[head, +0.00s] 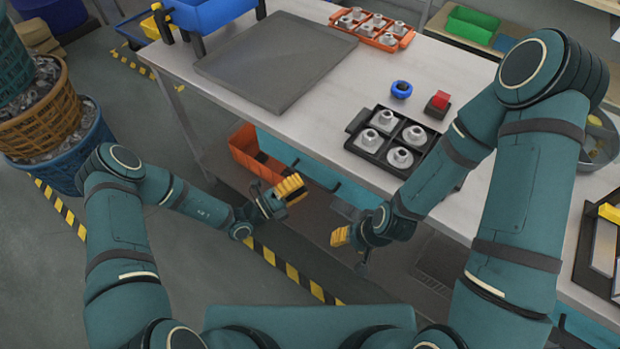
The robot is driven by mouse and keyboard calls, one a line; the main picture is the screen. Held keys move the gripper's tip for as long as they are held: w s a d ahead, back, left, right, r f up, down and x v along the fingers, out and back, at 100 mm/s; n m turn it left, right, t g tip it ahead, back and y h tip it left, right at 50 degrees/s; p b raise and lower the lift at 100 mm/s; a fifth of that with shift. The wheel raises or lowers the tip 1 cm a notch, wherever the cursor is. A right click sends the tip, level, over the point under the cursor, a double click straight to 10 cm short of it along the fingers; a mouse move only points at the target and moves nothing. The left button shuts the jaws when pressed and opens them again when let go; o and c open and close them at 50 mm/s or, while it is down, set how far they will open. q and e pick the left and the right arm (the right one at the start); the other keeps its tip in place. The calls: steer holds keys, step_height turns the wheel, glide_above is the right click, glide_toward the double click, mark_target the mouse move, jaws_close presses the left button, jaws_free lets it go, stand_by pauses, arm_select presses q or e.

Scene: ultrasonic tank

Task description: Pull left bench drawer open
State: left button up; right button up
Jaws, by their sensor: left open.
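A teal drawer front (318,171) shows below the front edge of the workbench (225,95), with dark handle parts at its face. It looks flush under the bench top, with no open gap visible. Its right part is hidden behind my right arm. My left gripper (291,189) has yellow fingertips, is open, and is in front of and below the drawer front, close to a dark handle part; I cannot tell whether it touches. My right gripper (341,237) hangs lower in front of the bench; its finger opening is not clear.
An orange bin (243,155) stands under the bench left of the drawer. A black tray (373,160) with several metal parts, a blue knob (401,89), a red button (438,103) and a grey mat (275,62) are on top. Baskets (75,135) stand at far left.

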mark_target(309, 178)
arm_select(q)
steer(key=shift+x, duration=1.65)
jaws_close()
steer(key=shift+a, duration=0.15)
arm_select(e)
steer(key=shift+f, duration=0.1)
